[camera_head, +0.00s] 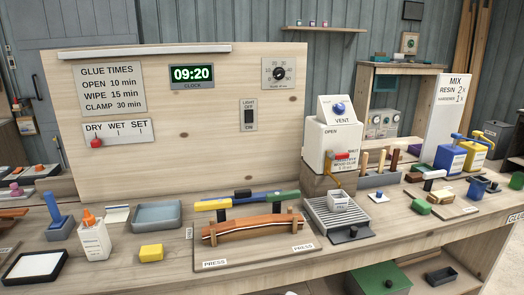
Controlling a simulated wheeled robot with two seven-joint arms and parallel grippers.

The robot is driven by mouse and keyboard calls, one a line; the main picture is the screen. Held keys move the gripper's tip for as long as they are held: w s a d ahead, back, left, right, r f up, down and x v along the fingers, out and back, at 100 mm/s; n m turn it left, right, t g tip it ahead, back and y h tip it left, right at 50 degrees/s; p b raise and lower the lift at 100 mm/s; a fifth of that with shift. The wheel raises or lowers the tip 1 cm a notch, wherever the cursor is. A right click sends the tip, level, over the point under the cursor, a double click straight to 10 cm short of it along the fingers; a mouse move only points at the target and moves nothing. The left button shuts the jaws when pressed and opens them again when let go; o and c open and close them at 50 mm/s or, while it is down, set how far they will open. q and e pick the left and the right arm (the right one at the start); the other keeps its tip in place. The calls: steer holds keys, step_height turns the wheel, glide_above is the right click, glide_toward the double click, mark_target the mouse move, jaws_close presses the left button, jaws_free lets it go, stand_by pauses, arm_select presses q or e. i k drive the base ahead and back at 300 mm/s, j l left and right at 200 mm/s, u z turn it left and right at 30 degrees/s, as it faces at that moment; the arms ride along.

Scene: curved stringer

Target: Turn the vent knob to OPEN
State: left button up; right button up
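The vent knob (339,108) is a small round blue knob on a tilted white panel on top of a white box (320,148). The word VENT is printed below it. The word OPEN is on the box front at the left, and a partly covered word, probably SHUT, is at the right. The picture is too small to tell which way the knob points. Neither of my grippers is in view, and nothing touches the knob.
A curved wooden piece (250,229) lies in a press in front. Air before the knob is clear.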

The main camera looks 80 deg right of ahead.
mark_target(339, 108)
steer(key=z, duration=3.25)
